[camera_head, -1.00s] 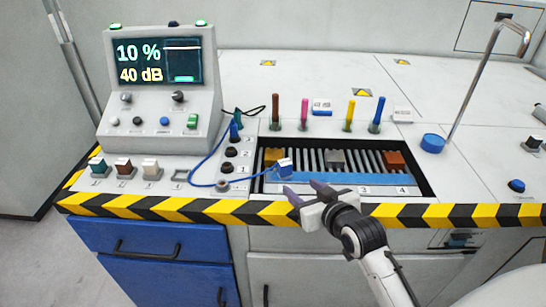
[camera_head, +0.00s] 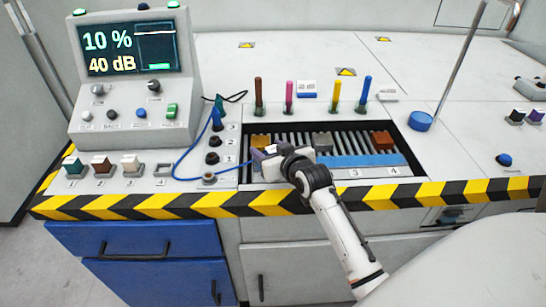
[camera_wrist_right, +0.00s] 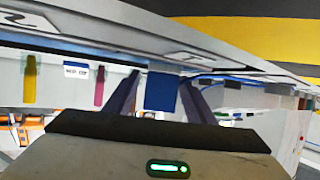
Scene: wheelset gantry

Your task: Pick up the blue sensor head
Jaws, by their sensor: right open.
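The blue sensor head (camera_wrist_right: 160,92) shows in the right wrist view as a blue block between my two dark fingers. In the head view it is mostly hidden by my right gripper (camera_head: 262,157), at the left part of the slotted tray (camera_head: 408,176). A blue cable (camera_head: 186,160) runs to this spot from a socket by the console. My right gripper (camera_wrist_right: 158,98) is open, with a finger on each side of the sensor head; contact cannot be told. My left gripper is not in view.
Inside the tray sit a gold block (camera_head: 260,142), a grey block (camera_head: 322,141) and a brown block (camera_head: 382,140). Several coloured pegs stand behind it, including a pink one (camera_head: 289,97). A console (camera_head: 135,80) stands at left. A blue round base with a tall rod (camera_head: 420,121) stands at right.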

